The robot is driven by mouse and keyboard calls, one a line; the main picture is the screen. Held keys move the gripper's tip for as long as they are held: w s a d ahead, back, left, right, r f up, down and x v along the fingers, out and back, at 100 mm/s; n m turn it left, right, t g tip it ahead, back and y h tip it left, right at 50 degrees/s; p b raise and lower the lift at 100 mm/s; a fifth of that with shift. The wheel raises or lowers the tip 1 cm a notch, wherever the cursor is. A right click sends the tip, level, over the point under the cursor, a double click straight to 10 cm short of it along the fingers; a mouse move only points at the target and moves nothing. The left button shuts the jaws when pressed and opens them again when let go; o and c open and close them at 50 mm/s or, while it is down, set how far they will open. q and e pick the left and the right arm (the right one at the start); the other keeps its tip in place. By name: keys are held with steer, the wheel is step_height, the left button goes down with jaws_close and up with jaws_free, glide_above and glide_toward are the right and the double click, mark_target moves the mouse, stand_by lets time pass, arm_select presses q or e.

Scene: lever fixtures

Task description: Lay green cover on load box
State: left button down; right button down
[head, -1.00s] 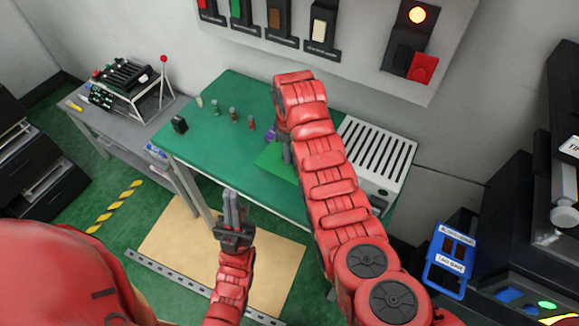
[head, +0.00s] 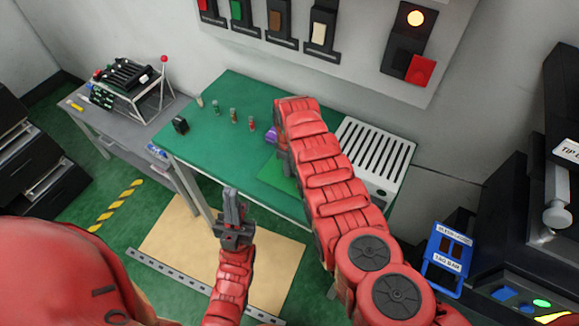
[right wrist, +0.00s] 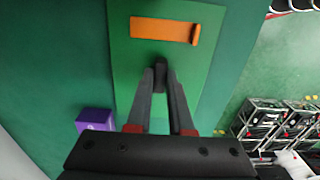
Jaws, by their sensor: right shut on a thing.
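The green cover (right wrist: 128,70) is a flat light-green panel with an orange strip and a small dark knob, seen in the right wrist view. In the head view part of the cover (head: 277,176) shows beside my right arm, over the green table. My right gripper (right wrist: 161,75) is shut on the cover's knob; in the head view my arm hides most of it. I cannot tell whether the cover touches the table. A white slatted box (head: 372,150), perhaps the load box, stands right of my right arm. My left gripper (head: 232,205) looks shut and empty in front of the table.
The green table (head: 230,95) carries several small bottles (head: 234,116) and a black block (head: 180,125) at left. A purple block (right wrist: 96,120) lies beside the cover. A wall panel with switches (head: 322,28) is behind. A blue stand (head: 446,250) is at right.

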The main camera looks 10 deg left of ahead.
steer(key=shift+f, duration=0.2)
steer(key=c, duration=0.8)
jaws_free()
